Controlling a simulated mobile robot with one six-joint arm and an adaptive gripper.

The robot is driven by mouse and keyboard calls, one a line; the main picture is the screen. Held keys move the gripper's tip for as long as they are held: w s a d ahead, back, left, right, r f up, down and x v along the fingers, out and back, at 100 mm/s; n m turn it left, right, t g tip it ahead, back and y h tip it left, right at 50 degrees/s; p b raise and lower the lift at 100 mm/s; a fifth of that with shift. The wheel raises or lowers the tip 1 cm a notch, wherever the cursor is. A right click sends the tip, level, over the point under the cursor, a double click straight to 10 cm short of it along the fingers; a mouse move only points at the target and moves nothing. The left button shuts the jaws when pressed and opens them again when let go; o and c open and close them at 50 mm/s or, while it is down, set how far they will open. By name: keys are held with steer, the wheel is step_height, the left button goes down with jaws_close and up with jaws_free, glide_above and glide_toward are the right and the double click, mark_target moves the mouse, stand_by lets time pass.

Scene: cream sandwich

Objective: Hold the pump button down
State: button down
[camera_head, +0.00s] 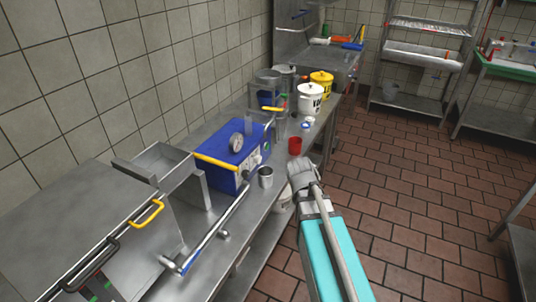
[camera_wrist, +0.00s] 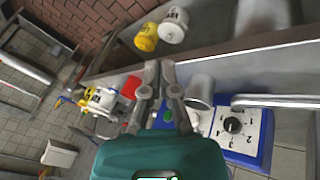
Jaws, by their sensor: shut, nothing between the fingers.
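The blue machine (camera_head: 226,155) with a round gauge stands on the steel counter. Its white control panel faces right and shows in the wrist view (camera_wrist: 243,135) with a black knob. A small green button (camera_wrist: 168,115) shows between my finger links; I cannot tell if it is the pump button. My gripper (camera_head: 301,172) is right of the machine, past the metal cup (camera_head: 265,177), over the counter's front edge in the picture. In the wrist view my gripper (camera_wrist: 157,68) is shut and empty, its fingers hiding part of the panel. No contact with a button is visible.
A red cup (camera_head: 295,145) and white bucket (camera_head: 311,98) stand farther along the counter, with a yellow bucket (camera_head: 321,83) behind. A long steel handle (camera_head: 222,228) runs along the front edge. The tiled floor (camera_head: 410,205) at right is open.

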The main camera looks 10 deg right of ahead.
mark_target(267, 146)
steer(key=w+d+f+n+t+h+b, duration=0.1)
steer(key=w+d+n+t+b, duration=0.3)
steer(key=w, duration=0.4)
steer(key=w+d+f+n+t+h+b, duration=0.1)
steer(key=w+d+n+t+b, duration=0.1)
steer(key=w+n+t+b, duration=0.45)
steer(key=shift+w+a+f+n+t+y+b, duration=0.55)
steer(key=shift+w+n+y+b, duration=1.05)
steer(key=shift+n, duration=1.1)
steer(key=shift+w+a+f+n+t+y+b, duration=0.2)
steer(key=shift+w+a+n+t+y+b, duration=0.7)
steer(key=shift+w+n+b, duration=1.25)
steer(key=shift+w+a+f+n+t+y+b, duration=0.45)
steer(key=shift+w+n+y+b, duration=1.3)
steer(key=shift+n, duration=1.55)
steer(key=shift+s+r+h+b, duration=0.1)
steer(key=shift+s+h+b, duration=0.15)
steer(key=shift+s+b, duration=0.1)
steer(key=shift+w+a, duration=0.85)
steer(key=shift+a, duration=0.3)
steer(key=shift+w+a, duration=0.8)
steer(key=shift+a, duration=0.4)
steer(key=shift+w+a, duration=0.85)
steer(key=shift+a, duration=0.3)
steer(key=shift+w+a, duration=0.5)
steer(key=shift+a, duration=0.2)
